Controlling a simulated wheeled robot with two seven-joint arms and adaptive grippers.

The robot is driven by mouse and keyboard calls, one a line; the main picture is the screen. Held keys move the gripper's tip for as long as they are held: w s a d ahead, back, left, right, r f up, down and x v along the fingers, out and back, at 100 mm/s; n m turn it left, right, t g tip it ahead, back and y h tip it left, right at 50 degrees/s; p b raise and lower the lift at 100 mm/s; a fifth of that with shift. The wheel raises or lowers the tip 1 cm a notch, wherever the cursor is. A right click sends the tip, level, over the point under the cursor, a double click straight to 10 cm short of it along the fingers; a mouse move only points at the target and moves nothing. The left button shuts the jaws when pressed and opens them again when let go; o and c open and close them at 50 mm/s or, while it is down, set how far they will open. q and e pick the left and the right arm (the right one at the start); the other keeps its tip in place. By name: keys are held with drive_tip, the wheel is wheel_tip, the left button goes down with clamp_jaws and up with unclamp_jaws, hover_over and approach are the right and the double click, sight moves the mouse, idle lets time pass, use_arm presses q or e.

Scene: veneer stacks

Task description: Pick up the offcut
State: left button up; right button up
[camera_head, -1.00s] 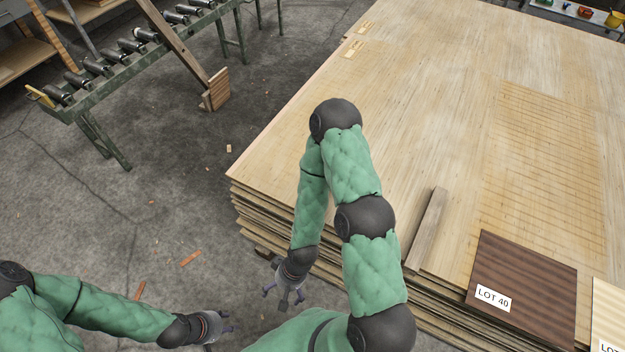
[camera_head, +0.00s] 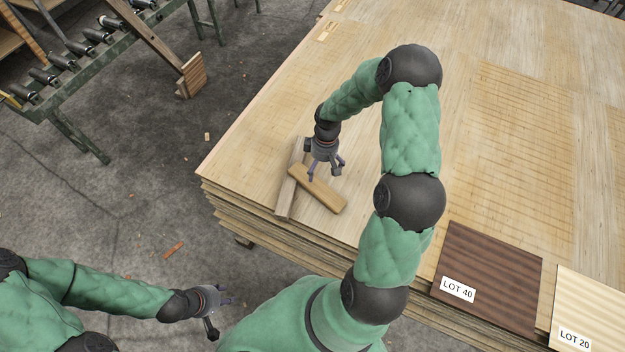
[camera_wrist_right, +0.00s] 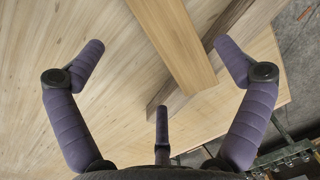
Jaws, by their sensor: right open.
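Two short wood pieces lie crossed on the big veneer stack (camera_head: 400,130) near its left front corner. A tan piece (camera_head: 325,192) rests across a grey-brown strip (camera_head: 285,200). I cannot tell by looks alone which one is the offcut. In the right wrist view the tan piece (camera_wrist_right: 172,40) runs between the spread fingers, over the darker strip (camera_wrist_right: 178,98). My right gripper (camera_head: 326,172) is open and empty just above the tan piece, partly covering both pieces in the head view. My left gripper (camera_head: 224,310) is open and empty at lower left, off the stack.
A dark LOT 40 sheet (camera_head: 492,270) and a pale LOT 20 sheet (camera_head: 595,300) lie at the stack's right front. A roller conveyor (camera_head: 90,45) stands at upper left. Wood scraps (camera_head: 173,250) lie on the floor.

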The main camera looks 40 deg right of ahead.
sight(319, 183)
drive_tip(key=f, duration=0.1)
drive_tip(key=f+b, duration=0.1)
drive_tip(key=f, duration=0.3)
drive_tip(key=shift+s+a+f+b, duration=0.15)
drive_tip(key=shift+a+f+b, duration=0.05)
drive_tip(key=shift+a+b, duration=0.1)
drive_tip(key=f, duration=0.1)
drive_tip(key=f+b, duration=0.1)
drive_tip(key=f, duration=0.1)
drive_tip(key=f+b, duration=0.1)
drive_tip(key=f, duration=0.1)
drive_tip(key=shift+a, duration=0.25)
drive_tip(key=c, duration=1.2)
